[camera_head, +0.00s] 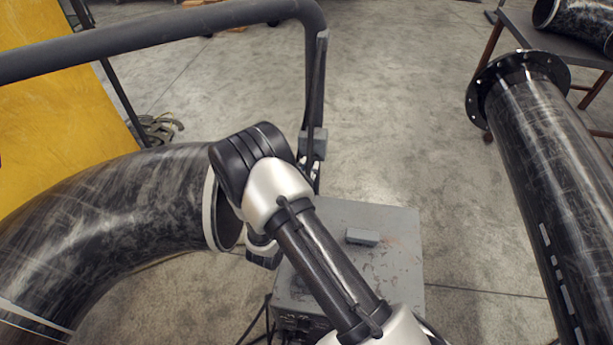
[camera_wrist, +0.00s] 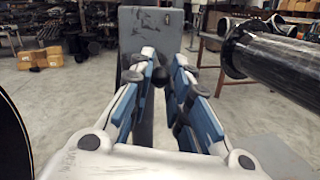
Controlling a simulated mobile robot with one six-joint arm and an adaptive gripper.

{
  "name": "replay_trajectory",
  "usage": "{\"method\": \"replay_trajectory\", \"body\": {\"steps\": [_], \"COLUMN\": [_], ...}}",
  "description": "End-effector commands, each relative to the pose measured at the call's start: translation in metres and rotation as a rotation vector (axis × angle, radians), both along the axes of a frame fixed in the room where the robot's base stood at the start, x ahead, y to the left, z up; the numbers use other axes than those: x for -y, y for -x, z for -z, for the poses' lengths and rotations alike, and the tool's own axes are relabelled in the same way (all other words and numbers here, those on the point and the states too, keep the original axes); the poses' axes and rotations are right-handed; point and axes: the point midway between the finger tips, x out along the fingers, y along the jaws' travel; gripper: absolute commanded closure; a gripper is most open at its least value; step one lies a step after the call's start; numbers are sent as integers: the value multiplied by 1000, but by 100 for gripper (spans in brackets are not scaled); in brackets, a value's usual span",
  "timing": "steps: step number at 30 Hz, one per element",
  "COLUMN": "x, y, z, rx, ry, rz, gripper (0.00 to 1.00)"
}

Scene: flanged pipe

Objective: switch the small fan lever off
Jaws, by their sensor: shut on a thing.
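In the wrist view, my gripper (camera_wrist: 167,72) reaches forward with its blue-padded fingers drawn close together. A dark rounded knob (camera_wrist: 160,79) shows between the fingertips, and the fingers are shut on it. It appears to be the small fan lever, in front of a grey upright panel (camera_wrist: 150,30). The lever's shaft and its on or off position cannot be made out. In the head view my arm hides the lever and most of my gripper.
A grey metal cabinet (camera_head: 395,240) stands below my arm. A large black curved pipe (camera_head: 120,205) lies to the left, and a straight flanged pipe (camera_head: 555,165) to the right. A dark rail (camera_head: 150,37) crosses the upper left. Open concrete floor (camera_head: 410,90) lies beyond.

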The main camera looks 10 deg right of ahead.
Motion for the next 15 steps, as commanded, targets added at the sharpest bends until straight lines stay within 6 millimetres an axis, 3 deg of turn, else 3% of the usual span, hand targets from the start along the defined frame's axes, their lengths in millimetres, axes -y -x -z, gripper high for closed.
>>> {"method": "replay_trajectory", "body": {"steps": [2, 15], "x": [1, 1], "y": [-1, -1], "z": [8, 4], "rx": [29, 69], "ry": [10, 28], "rz": [1, 1], "gripper": [100, 100]}}
